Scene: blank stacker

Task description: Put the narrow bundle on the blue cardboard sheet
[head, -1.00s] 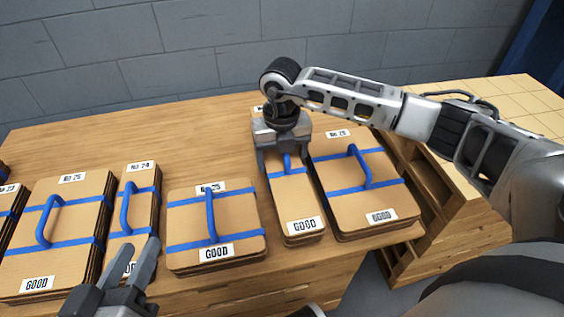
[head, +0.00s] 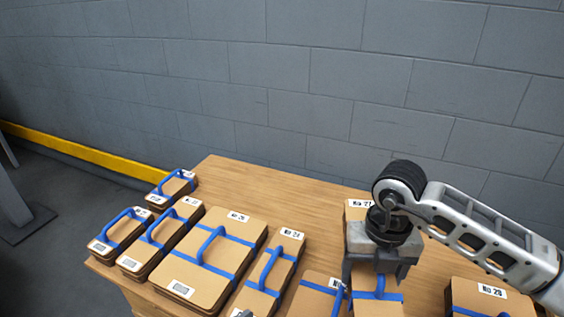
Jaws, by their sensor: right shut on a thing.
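My right gripper (head: 376,281) is shut on the blue handle of a narrow tan cardboard bundle (head: 357,214) with blue straps and a label that seems to read No 27. The gripper covers the bundle's middle, and its near end is cut off by the bottom edge. I cannot tell whether it is lifted off the wooden table. No blue cardboard sheet is in view.
The wooden table (head: 315,210) carries several strapped bundles to the left, including a wide one (head: 228,230) and a narrow one (head: 290,246). Another bundle (head: 490,300) is at the right. A grey block wall stands behind. Bare table lies behind the bundles.

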